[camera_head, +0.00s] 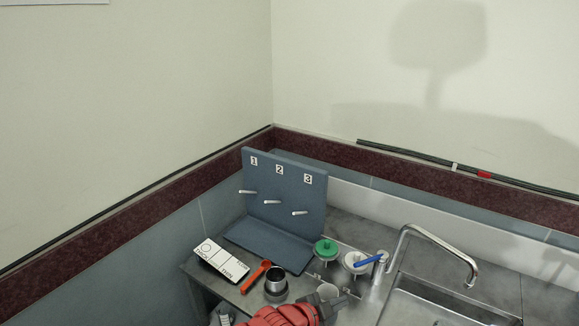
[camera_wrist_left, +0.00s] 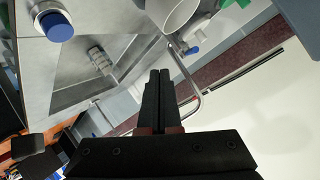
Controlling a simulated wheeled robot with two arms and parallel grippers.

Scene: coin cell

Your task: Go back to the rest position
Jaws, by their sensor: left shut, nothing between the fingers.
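My left gripper (camera_head: 334,297) shows at the bottom centre of the head view, at the end of my red arm, low over the counter near the cups. In the left wrist view its two black fingers (camera_wrist_left: 158,80) are together with nothing between them. The head view does not show the fingertips clearly. My right gripper cannot be made out in either view.
A blue-grey board (camera_head: 283,195) with three pegs stands behind. In front are a white card (camera_head: 221,260), an orange-handled tool (camera_head: 256,276), a metal cup (camera_head: 276,280), a green-topped item (camera_head: 326,248) and a white cup (camera_head: 355,263). Right are a faucet (camera_head: 440,242) and sink (camera_head: 425,307).

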